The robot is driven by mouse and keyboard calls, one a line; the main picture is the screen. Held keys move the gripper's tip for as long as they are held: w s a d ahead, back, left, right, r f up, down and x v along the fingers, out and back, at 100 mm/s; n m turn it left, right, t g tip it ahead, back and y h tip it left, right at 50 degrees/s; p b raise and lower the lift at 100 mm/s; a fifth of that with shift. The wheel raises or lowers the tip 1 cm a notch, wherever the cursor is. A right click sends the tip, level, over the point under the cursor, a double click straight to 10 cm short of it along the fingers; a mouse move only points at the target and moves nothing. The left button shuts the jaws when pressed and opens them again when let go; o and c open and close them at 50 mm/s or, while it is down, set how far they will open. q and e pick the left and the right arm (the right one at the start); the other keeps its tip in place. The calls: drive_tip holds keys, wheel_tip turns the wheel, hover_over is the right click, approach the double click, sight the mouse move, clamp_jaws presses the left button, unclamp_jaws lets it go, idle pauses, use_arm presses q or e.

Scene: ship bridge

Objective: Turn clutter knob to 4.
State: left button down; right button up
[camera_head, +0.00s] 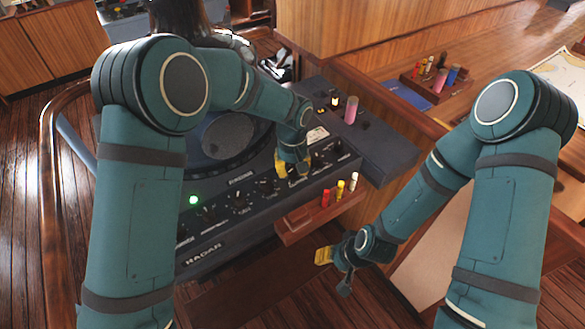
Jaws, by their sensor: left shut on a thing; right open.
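The radar panel (225,222) carries a row of black knobs, among them one at the middle left (240,200) and one farther right (268,185). The labels are too small to read, so I cannot tell which is the clutter knob or its setting. My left gripper (292,168) reaches over the radar screen and its yellow fingers are shut at the right part of this row. The knob between them is mostly hidden by the fingers. My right gripper (335,268) is open and empty, low in front of the console, below a small wooden rack.
The wooden rack (300,228) on the console front holds red, yellow and white pegs. A green light (193,200) glows at the panel's left. A pink cylinder (351,109) stands on the side console. A second peg rack (435,88) sits on the wooden desk behind.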

use_arm(q)
drive_tip(key=shift+m, duration=0.4)
drive_tip(key=m, duration=0.3)
drive_tip(key=shift+m+b, duration=0.3)
drive_tip(key=shift+b, duration=0.05)
drive_tip(key=m, duration=0.3)
drive_tip(key=shift+m, duration=0.3)
drive_tip(key=m, duration=0.3)
drive_tip(key=shift+m, duration=0.3)
drive_tip(key=m, duration=0.4)
drive_tip(key=shift+m, duration=0.3)
drive_tip(key=c, duration=0.7)
unclamp_jaws()
